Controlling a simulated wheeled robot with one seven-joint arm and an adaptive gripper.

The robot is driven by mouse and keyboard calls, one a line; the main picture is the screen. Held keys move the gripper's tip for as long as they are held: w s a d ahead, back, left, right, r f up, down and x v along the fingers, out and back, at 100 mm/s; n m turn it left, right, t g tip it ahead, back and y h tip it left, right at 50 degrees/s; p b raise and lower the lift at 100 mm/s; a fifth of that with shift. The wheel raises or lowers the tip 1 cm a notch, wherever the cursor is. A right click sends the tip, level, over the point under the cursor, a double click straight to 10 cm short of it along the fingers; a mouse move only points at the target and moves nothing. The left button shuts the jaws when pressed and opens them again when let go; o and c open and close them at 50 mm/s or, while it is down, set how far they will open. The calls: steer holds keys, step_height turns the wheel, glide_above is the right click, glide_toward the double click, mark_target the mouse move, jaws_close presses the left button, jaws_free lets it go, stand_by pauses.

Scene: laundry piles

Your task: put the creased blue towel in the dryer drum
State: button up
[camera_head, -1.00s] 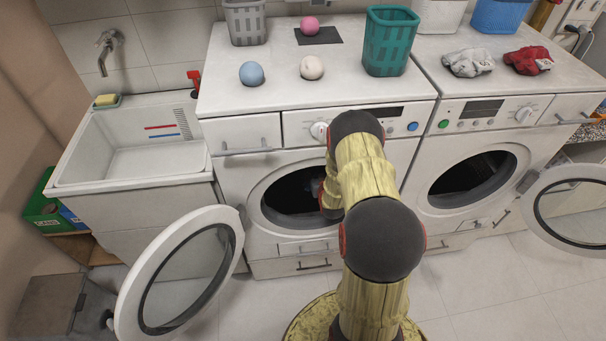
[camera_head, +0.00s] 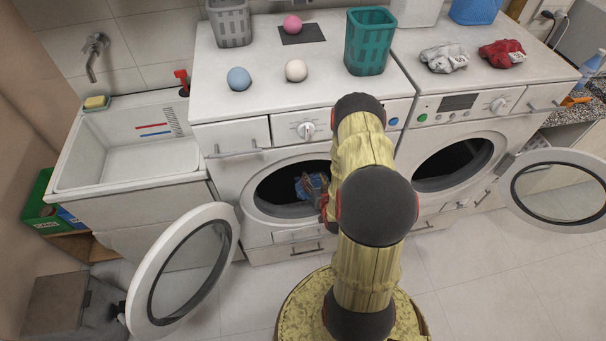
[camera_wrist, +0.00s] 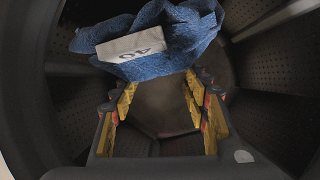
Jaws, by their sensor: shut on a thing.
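The creased blue towel (camera_wrist: 175,42) is bunched up, with a pale label marked with digits. In the wrist view it lies at the far ends of my gripper's (camera_wrist: 160,88) yellow-padded fingers, which stand apart but are shut on it. The perforated dark drum wall (camera_wrist: 270,70) surrounds both. In the head view the towel (camera_head: 311,185) shows inside the round opening of the left machine (camera_head: 225,180), with my gripper (camera_head: 323,187) at the opening, partly hidden by my arm. The part of the towel in the grip is not clear.
The left machine's round door (camera_head: 185,270) hangs open at the left. The right machine's door (camera_head: 562,190) is open too, its drum (camera_head: 450,165) dark. Balls, baskets and small cloths stand on top. A sink (camera_head: 130,150) is at the left.

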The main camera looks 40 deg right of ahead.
mark_target(317, 187)
steer(key=shift+w+d+f+b, duration=1.1)
steer(key=shift+w+f, duration=0.55)
steer(key=shift+f, duration=0.35)
steer(key=shift+w+d+f+b, duration=0.85)
steer(key=shift+w+d+f, duration=0.35)
steer(key=shift+w+f, duration=0.65)
steer(key=shift+w+d+f+b, duration=1.1)
steer(key=shift+w+f, duration=0.35)
steer(key=shift+f, duration=0.75)
steer(key=o, duration=1.5)
steer(key=shift+f, duration=0.1)
steer(key=p+v, duration=0.3)
steer(key=v, duration=0.9)
steer(key=shift+p, duration=0.3)
steer(key=shift+s+a, duration=0.1)
